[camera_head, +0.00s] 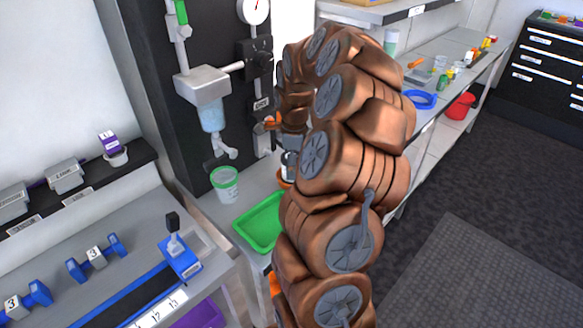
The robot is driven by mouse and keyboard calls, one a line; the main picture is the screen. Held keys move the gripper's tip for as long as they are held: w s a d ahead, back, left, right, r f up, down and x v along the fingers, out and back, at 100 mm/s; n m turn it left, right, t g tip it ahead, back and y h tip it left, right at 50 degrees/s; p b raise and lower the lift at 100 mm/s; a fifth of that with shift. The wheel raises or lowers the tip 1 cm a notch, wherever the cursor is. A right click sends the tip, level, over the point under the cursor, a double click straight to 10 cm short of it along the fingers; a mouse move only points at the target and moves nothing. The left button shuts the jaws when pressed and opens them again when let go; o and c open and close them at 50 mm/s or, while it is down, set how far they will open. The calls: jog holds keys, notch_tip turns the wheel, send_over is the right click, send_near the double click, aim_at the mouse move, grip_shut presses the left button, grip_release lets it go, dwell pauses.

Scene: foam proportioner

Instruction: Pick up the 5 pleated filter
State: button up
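I cannot make out a pleated filter marked 5 for certain in the head view. My copper-coloured arm rises through the middle of the picture and bends down on its far side. My gripper is mostly hidden behind the arm links. Only a small dark and pale part at the arm's far end (289,162) shows, just above the bench, and its fingers cannot be made out. Whether it holds anything cannot be seen.
A green tray (262,222) and a green-rimmed clear cup (225,184) stand left of my arm. A dispenser (204,88) hangs on the dark panel above. A blue ring (421,100) lies on the right bench. Floor at right is clear.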

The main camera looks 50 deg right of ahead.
jog(key=c, duration=1.3)
